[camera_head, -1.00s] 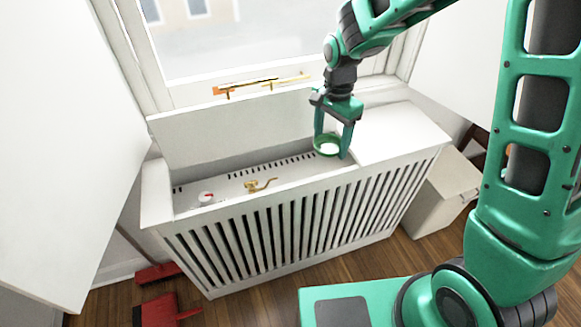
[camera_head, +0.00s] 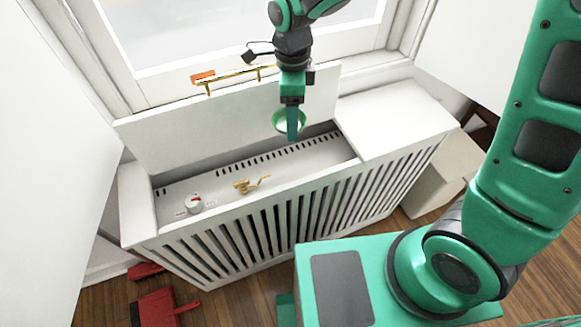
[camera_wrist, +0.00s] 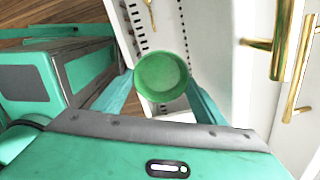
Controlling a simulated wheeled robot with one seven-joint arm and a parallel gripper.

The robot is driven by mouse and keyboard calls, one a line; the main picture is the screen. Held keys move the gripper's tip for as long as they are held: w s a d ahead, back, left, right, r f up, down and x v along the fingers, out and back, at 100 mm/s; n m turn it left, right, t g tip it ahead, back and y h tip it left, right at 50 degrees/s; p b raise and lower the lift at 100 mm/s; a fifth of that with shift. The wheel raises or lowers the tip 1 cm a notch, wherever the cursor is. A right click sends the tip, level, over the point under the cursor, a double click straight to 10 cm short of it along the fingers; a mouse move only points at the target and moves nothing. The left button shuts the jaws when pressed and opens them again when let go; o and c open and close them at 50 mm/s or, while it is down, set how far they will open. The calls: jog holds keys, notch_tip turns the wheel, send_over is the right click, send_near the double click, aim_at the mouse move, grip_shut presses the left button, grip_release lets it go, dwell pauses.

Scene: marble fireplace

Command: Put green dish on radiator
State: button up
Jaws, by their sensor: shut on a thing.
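In the wrist view the dish (camera_wrist: 162,76) sits between my two fingers. The radiator is a white slatted cover (camera_head: 262,222) under the window. Its hinged lid (camera_head: 220,125) stands raised at the left and middle, and its right top panel (camera_head: 395,115) lies flat and bare.
A brass valve (camera_head: 245,186) and a white knob (camera_head: 194,204) sit in the open recess. Brass window handles (camera_head: 232,78) are behind my gripper. White panels flank the window. A light box (camera_head: 440,172) stands right, and a red thing (camera_head: 160,308) lies on the floor.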

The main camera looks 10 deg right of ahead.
aim_at(291, 176)
notch_tip(291, 176, down, 23)
jog(key=shift+r, duration=0.1)
dwell(0.5)
jog(key=o, duration=1.2)
notch_tip(291, 176, up, 12)
